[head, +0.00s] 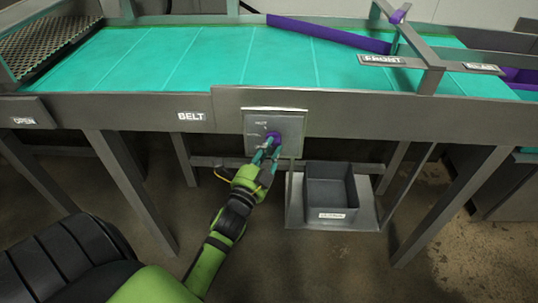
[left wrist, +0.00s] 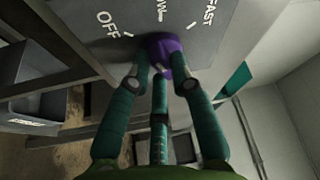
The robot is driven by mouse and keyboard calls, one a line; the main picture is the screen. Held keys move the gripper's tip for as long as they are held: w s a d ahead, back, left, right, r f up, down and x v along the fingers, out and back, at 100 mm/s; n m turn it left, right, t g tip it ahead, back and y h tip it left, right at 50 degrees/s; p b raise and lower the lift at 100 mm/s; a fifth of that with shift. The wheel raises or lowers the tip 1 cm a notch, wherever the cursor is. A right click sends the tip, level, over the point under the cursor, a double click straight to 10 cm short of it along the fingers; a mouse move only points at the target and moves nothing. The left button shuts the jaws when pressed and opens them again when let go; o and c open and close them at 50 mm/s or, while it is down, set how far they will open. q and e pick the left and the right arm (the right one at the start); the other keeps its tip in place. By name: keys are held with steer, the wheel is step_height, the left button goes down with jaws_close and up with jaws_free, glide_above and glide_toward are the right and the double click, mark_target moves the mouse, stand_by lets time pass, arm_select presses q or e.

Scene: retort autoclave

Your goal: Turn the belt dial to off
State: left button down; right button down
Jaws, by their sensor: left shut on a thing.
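The belt dial (head: 274,136) is a purple knob on a grey metal panel (head: 292,122) on the conveyor's front beam, right of the BELT label (head: 191,116). My left gripper (head: 266,151) reaches up to it from below, its green fingers shut on the knob. In the left wrist view, the fingertips (left wrist: 165,72) close around the purple dial (left wrist: 161,45). The OFF mark (left wrist: 108,24) is left of the dial, a partly cut-off mark is above it, and FAST (left wrist: 208,16) is at the upper right. The fingers hide part of the knob; I cannot tell its setting. My right gripper is out of view.
The conveyor's teal belt (head: 210,55) lies above the panel, with a purple guide bar (head: 330,34) across it. A grey open bin (head: 331,190) stands on a low shelf right of my left arm. Table legs flank the arm on both sides.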

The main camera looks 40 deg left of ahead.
arm_select(q)
steer(key=n+b, duration=0.1)
steer(key=n+y, duration=0.1)
steer(key=n, duration=0.1)
steer(key=shift+w+d+f+n+t+b, duration=0.1)
steer(key=shift+f+n+t+b, duration=0.1)
steer(key=shift+n+t+b, duration=0.15)
steer(key=shift+n+y+b, duration=0.4)
steer(key=shift+n+y, duration=0.1)
steer(key=shift+n, duration=0.45)
steer(key=shift+d+r, duration=0.1)
steer(key=c, duration=1.1)
jaws_free()
